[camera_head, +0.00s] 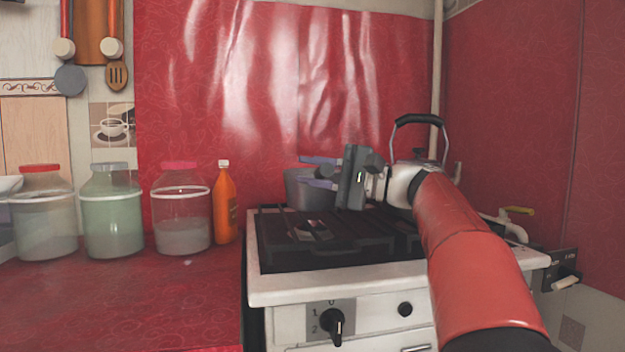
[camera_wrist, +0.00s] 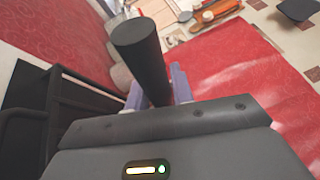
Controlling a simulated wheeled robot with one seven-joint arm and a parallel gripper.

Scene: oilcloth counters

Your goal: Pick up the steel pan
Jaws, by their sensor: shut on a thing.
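The steel pan (camera_head: 297,190) is a grey pot at the back left of the stove, partly hidden behind my gripper (camera_head: 312,172). My gripper reaches in from the right, with its purple fingers at the pan's near right side. In the wrist view, a thick black handle (camera_wrist: 138,55) stands between the purple fingers of my gripper (camera_wrist: 160,92), and they are shut on it. The pan's body is not clear in the wrist view. I cannot tell whether the pan's base touches the stove.
The stove (camera_head: 320,245) has dark grates. A kettle (camera_head: 418,150) with a black handle stands behind my wrist. An orange bottle (camera_head: 224,208) and several lidded jars (camera_head: 181,220) line the red counter (camera_head: 130,300) at left. The counter's front is clear.

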